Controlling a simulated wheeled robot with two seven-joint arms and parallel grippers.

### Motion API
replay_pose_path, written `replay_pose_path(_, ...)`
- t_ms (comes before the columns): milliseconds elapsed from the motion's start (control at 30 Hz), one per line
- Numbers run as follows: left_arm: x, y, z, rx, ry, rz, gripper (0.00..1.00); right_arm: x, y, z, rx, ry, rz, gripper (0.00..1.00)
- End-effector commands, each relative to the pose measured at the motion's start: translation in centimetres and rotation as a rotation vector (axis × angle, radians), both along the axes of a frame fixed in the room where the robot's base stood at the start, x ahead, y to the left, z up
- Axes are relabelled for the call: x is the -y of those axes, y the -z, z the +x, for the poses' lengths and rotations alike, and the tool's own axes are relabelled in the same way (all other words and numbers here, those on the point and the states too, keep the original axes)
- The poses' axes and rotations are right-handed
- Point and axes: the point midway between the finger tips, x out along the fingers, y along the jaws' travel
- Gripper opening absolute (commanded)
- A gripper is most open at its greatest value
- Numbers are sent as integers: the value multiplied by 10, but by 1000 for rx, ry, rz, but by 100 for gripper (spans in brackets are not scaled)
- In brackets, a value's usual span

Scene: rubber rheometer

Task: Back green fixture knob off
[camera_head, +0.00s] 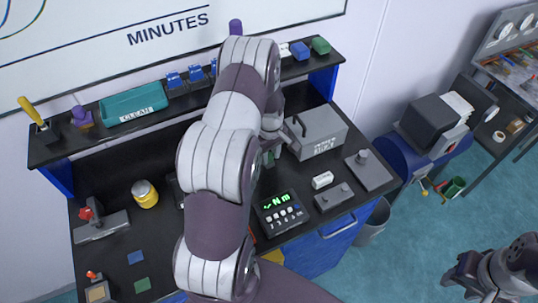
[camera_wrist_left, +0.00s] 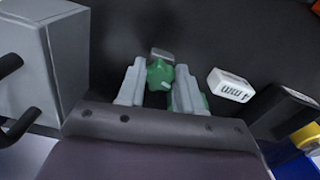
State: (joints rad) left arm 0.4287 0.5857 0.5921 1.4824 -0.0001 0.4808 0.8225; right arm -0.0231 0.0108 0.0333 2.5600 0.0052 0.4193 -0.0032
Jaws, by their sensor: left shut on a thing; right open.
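The green knob (camera_wrist_left: 160,74) shows in the left wrist view between my left gripper's (camera_wrist_left: 158,88) two grey fingers, which are shut on it. My right gripper (camera_head: 466,280) is open and empty at the lower right, away from the bench.
A grey box (camera_head: 318,133) with black handles stands close to the right of my left gripper. A yellow jar (camera_head: 145,193) and a teal tray (camera_head: 133,105) are further left.

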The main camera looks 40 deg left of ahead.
Motion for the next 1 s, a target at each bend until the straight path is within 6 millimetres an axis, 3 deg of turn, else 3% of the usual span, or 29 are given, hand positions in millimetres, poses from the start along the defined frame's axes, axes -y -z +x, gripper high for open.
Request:
replay_pose_path(167,1,1,-1,-2,-15,-2,5,0,0,0,0,0,0,43)
replay_pose_path(400,1,1,1,-3,-380,-2,5,0,1,0,0,0,0,43)
replay_pose_path(600,1,1,1,-3,-398,-1,5,0,1,0,0,0,0,43)
replay_pose_path(633,1,1,1,-3,-397,-1,42,0,1,0,0,0,0,43)
replay_pose_path(667,1,1,1,-3,-397,-1,52,0,1,0,0,0,0,43)
replay_pose_path(1000,1,0,1,-1,-395,-1,53,0,1,0,0,0,0,43)
